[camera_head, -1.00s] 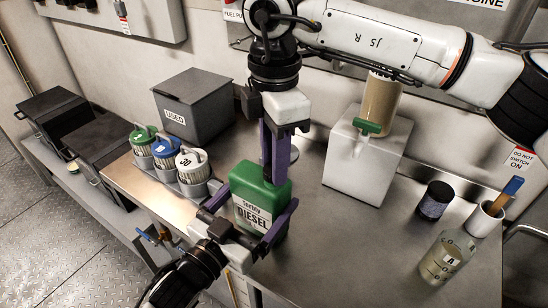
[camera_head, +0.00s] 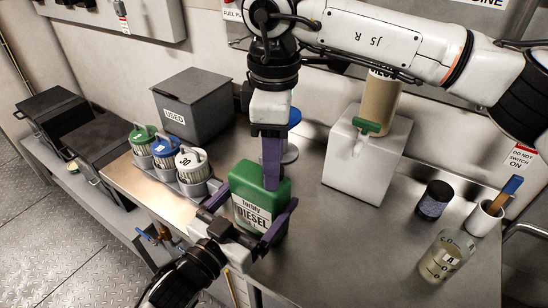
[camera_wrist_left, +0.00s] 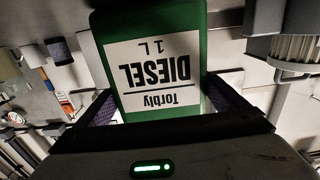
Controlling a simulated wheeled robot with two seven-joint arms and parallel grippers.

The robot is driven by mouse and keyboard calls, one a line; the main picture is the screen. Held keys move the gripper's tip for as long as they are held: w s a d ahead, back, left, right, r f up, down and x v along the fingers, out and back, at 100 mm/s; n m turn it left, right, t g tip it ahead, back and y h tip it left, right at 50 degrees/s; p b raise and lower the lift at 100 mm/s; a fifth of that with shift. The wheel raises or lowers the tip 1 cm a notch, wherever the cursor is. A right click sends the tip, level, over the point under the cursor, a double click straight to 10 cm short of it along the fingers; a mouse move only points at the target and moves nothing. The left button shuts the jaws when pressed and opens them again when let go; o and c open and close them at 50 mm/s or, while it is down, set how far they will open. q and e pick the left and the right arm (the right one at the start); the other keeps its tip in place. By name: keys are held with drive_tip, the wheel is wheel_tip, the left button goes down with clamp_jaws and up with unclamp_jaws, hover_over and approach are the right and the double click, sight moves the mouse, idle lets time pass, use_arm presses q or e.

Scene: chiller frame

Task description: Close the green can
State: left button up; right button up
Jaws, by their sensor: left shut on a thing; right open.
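The green can (camera_head: 247,178), labelled "Torbly DIESEL", stands upright on the metal bench. My left gripper (camera_head: 250,212) is shut on it, with a purple finger along each side. In the left wrist view the can (camera_wrist_left: 205,45) fills the middle, its label upside down, between the fingers. My right gripper (camera_head: 271,187) points down at the can's top, its purple fingers nearly lined up one behind the other. It is open. The can's mouth and any cap on it are hidden behind these fingers; whether they touch the can I cannot tell.
A blue-topped thing on a round pale base (camera_head: 291,153) stands just behind my right gripper. Three lidded jars (camera_head: 192,165) in a grey holder stand left of the can. A white box (camera_head: 358,165), dark jar (camera_head: 435,200) and glass beaker (camera_head: 445,258) are right. The bench between is clear.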

drive_tip(key=shift+r, duration=2.25)
drive_tip(key=shift+c, duration=0.4)
